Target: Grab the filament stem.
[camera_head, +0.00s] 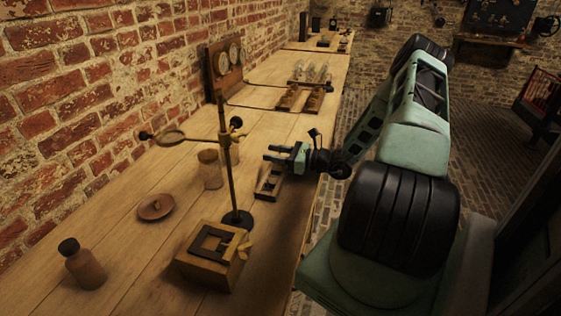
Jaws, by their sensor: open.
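My gripper (271,153) is open, its two fingers pointing left over the wooden bench. It is above a small wooden holder (266,190) near the bench's right edge. I see nothing between the fingers. I cannot pick out the filament stem for certain; anything slim in or behind the holder is too small and dark to tell.
A magnifier stand (229,170) rises left of my gripper, with a wooden block (188,268) in front. A pale jar (210,170), a round lid (155,207) and a stoppered bottle (85,268) stand left. A gauge panel (222,68) and racks (300,98) are farther back.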

